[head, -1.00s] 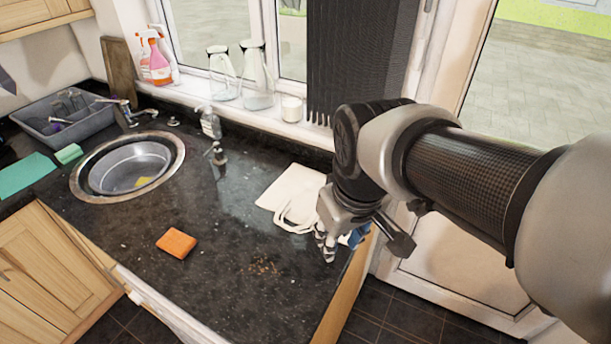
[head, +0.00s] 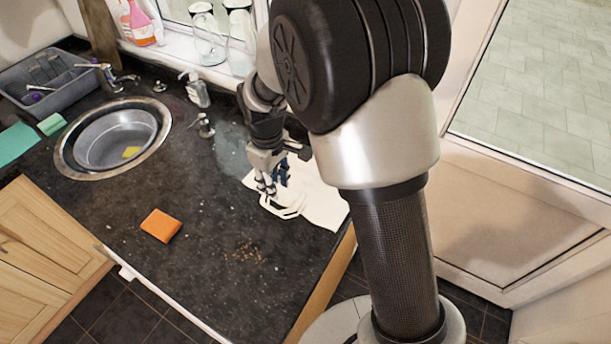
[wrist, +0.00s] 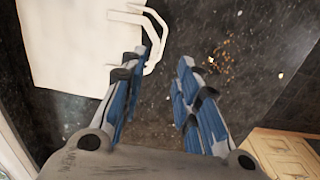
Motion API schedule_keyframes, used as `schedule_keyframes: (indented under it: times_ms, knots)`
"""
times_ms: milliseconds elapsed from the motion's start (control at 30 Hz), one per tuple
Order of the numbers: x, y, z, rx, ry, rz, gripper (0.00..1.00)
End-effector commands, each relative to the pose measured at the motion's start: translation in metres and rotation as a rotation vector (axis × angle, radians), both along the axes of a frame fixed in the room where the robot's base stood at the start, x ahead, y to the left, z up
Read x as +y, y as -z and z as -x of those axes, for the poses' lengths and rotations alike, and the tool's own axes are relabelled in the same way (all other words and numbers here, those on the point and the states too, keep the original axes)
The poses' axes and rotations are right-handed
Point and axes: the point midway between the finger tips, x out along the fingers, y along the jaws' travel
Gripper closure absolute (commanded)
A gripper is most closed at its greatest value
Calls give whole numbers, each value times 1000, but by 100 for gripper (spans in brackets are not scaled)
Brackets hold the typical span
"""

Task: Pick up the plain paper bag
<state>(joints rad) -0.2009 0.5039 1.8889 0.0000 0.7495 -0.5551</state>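The plain paper bag (head: 322,203) is off-white and lies flat on the dark granite counter, with its looped handles toward the front. My gripper (head: 269,190) is over the bag's handle end and hides part of it. In the wrist view the bag (wrist: 75,45) fills the upper left, and its handles (wrist: 152,42) reach right past the tip of the left finger. My gripper (wrist: 163,65) has its blue-padded fingers spread apart with nothing between them but counter. Whether the left finger touches the handles I cannot tell.
Brown crumbs (head: 245,253) and an orange sponge (head: 160,225) lie on the counter (head: 200,290). A round sink (head: 115,140), a soap bottle (head: 197,90) and a grey dish rack (head: 45,85) are to the left. Glass jars (head: 205,40) stand on the sill behind. The front counter is mostly clear.

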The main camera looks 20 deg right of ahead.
Motion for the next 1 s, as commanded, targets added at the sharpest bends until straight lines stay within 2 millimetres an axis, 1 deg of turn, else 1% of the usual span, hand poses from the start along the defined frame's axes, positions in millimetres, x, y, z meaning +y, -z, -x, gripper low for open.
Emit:
schedule_keyframes:
  times_ms: [33, 100, 200, 300, 400, 567, 667, 833, 900, 1000]
  knots:
    - [0, 15, 1, 4, 0, 1, 70]
    - [0, 30, 1, 5, 1, 1, 70]
    - [0, 50, 1, 4, 1, 1, 70]
    - [0, 64, 1, 2, 1, 1, 70]
    - [0, 71, 0, 0, 1, 0, 70]
    - [1, 77, 1, 0, 1, 0, 70]
    - [2, 89, 2, 1, 1, 0, 70]
    - [5, 116, 4, 2, 2, 1, 70]
    - [5, 123, 3, 1, 2, 0, 70]
    - [5, 125, 3, -1, 2, -1, 70]
